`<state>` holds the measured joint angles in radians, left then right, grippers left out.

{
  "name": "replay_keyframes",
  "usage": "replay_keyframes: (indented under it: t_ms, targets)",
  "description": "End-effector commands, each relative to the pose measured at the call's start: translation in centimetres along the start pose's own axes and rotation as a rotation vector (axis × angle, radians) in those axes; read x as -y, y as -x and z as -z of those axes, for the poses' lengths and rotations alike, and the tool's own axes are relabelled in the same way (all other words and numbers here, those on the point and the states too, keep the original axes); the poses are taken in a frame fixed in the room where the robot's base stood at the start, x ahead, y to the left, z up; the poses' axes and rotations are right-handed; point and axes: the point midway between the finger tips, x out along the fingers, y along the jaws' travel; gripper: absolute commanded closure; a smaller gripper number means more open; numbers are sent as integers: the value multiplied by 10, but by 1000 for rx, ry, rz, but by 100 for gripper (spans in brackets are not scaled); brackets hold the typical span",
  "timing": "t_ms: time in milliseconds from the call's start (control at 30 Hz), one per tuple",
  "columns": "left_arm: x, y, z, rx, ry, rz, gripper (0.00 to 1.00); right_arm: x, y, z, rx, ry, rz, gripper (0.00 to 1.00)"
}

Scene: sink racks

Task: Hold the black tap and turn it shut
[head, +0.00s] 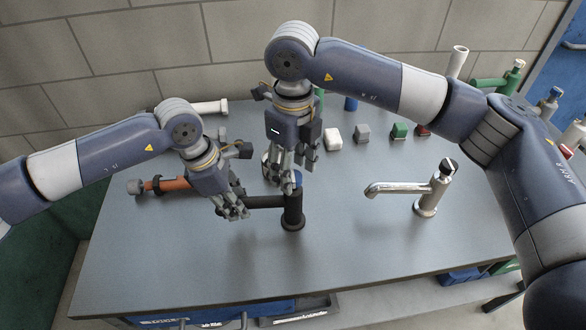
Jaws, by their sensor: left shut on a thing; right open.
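The black tap (292,216) stands upright on the grey table, with its spout pointing left and a blue part at its top. My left gripper (238,208) is shut on the end of the tap's spout. My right gripper (288,176) is open and points down over the top of the tap, its fingers by the blue part. The fingers partly hide the tap's top, so I cannot tell whether they touch it.
A chrome tap (428,193) stands to the right on the table (350,240). An orange pipe piece (165,185) lies at the left. The table front is clear.

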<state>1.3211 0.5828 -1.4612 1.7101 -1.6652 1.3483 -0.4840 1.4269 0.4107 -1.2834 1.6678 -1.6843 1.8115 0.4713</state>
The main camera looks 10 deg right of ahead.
Motion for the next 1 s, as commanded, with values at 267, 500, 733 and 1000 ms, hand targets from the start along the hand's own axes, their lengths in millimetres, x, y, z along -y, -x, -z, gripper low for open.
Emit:
replay_keyframes:
  t_ms: [267, 500, 733, 1000]
  targets:
    - [0, 0, 0, 0, 0, 0, 99, 0, 58, -1, 5, 0, 3, 49]
    - [0, 0, 0, 0, 0, 0, 99, 0, 98, -1, 3, -1, 2, 49]
    - [0, 0, 0, 0, 0, 0, 99, 0, 110, 0, 0, 0, 0, 49]
    - [0, 0, 0, 0, 0, 0, 62, 0, 110, 0, 0, 0, 0, 49]
